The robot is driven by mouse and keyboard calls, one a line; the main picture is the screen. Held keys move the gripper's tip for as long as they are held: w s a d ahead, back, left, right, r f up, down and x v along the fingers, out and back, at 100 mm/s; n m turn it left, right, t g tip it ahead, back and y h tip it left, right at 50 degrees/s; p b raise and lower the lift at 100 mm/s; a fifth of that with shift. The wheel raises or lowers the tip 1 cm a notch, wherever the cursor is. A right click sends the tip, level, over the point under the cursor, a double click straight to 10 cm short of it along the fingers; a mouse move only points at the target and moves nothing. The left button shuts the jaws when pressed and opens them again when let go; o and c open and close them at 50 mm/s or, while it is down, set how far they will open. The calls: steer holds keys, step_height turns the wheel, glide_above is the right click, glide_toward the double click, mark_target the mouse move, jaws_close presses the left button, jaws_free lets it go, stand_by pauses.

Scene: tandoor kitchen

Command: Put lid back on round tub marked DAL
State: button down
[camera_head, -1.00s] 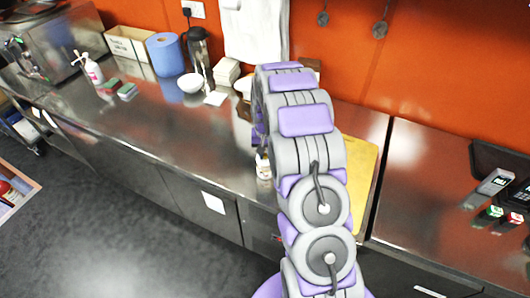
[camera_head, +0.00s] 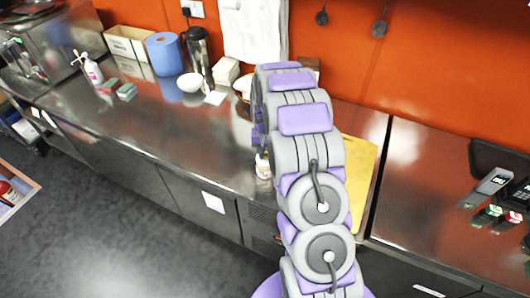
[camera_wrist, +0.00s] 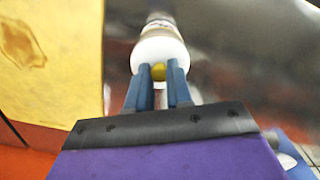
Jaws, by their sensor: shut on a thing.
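Right beyond the fingertips is a white rounded thing (camera_wrist: 160,48) with a brownish band farther back. I cannot tell whether it is the lid or the tub, and no DAL marking is readable. In the head view my arm hides the gripper. A small white container with an orange-brown patch (camera_head: 262,165) shows at the left edge of my arm, near the counter's front edge.
A yellow board (camera_head: 358,175) lies on the steel counter (camera_head: 150,120) right of my arm. A white bowl (camera_head: 190,82), a dark flask (camera_head: 198,55) and a blue roll (camera_head: 165,53) stand at the back left. Dark devices (camera_head: 492,182) lie far right. The left-middle counter is clear.

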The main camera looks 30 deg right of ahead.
steer(key=shift+c, duration=2.3)
jaws_free()
steer(key=shift+r, duration=0.1)
steer(key=shift+r+p, duration=0.6)
steer(key=shift+r, duration=1.65)
steer(key=shift+r+p, duration=0.3)
steer(key=shift+r, duration=0.9)
steer(key=shift+c, duration=0.3)
jaws_close()
